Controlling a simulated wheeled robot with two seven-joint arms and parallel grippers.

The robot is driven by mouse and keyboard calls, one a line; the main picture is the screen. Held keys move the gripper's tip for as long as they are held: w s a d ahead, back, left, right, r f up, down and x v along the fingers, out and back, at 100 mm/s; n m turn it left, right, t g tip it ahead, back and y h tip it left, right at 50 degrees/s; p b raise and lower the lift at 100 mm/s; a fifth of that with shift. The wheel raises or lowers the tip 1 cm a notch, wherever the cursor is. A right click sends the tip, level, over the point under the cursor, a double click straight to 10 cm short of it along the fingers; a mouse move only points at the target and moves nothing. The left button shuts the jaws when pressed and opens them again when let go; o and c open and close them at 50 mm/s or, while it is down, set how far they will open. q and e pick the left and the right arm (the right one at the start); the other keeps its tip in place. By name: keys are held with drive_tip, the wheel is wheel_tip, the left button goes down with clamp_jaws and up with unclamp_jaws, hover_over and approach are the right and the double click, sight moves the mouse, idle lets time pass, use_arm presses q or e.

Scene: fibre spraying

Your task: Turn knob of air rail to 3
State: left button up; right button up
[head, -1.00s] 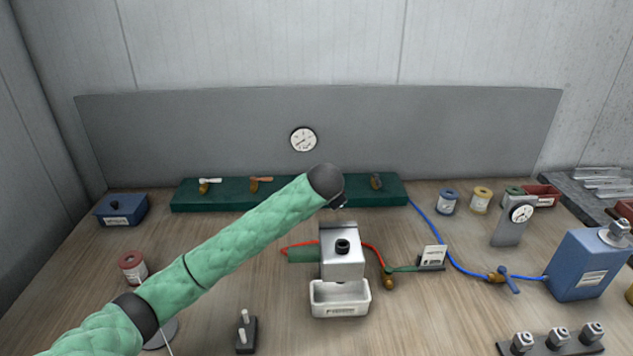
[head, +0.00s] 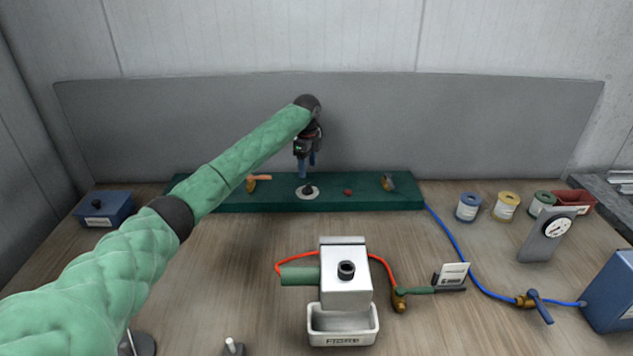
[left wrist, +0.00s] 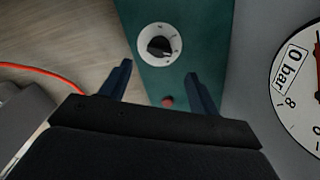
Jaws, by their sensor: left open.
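The air rail (head: 365,199) is a long dark green block at the foot of the grey back panel. Its black knob (head: 308,190) sits on a white round dial; in the left wrist view the knob (left wrist: 158,46) is beyond my fingers, clear of them. The dial numbers are too small to read surely. My left gripper (head: 307,170) is above the knob, pointing down. In the left wrist view its two blue fingers (left wrist: 160,88) are apart with nothing between them. My right gripper is not in view.
A pressure gauge (left wrist: 305,85) shows at the right of the left wrist view. Valves with an orange handle (head: 259,180) and a dark handle (head: 389,183) flank the knob. A red button (head: 348,192) is close by. A silver device (head: 345,270) stands in front.

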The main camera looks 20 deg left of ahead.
sight(308, 186)
use_arm(q)
drive_tip(key=shift+s+f, duration=0.1)
drive_tip(key=shift+f, duration=0.1)
wheel_tip(308, 186, down, 5)
drive_tip(key=shift+f+p, duration=0.2)
drive_tip(key=shift+p, duration=1.05)
drive_tip(key=shift+f, duration=0.85)
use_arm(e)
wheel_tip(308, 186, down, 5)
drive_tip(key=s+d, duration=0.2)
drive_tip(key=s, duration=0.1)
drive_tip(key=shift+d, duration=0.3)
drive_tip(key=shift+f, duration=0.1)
use_arm(q)
drive_tip(key=c, duration=1)
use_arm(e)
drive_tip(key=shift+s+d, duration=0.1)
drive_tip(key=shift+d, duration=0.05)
